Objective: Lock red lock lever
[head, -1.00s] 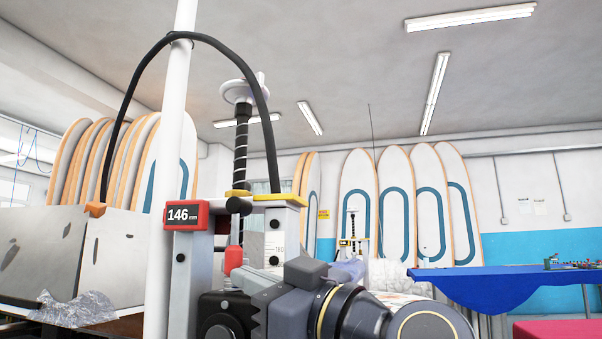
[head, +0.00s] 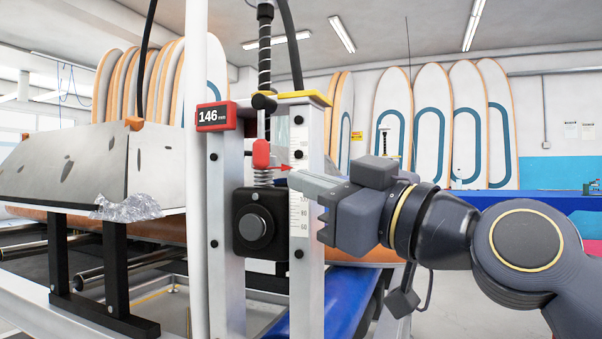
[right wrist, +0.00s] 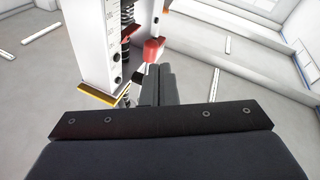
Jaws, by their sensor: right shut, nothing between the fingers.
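The red lock lever (head: 261,154) is a small rounded red knob standing upright above a spring and a black clamp block (head: 253,223), between the two grey posts of the gauge frame. It also shows in the right wrist view (right wrist: 153,50), just beyond the fingertips. My right gripper (head: 293,178) is shut and empty. In the head view its tips lie just right of and slightly below the lever, over the right post with the scale. In the right wrist view the closed fingers (right wrist: 158,84) point at the lever; contact cannot be told. My left gripper is not in view.
A red display (head: 214,116) reading 146 mm sits on the left post. A grey slanted panel (head: 70,165) is at left, a blue table (head: 535,204) at right. Boards (head: 430,125) lean on the back wall.

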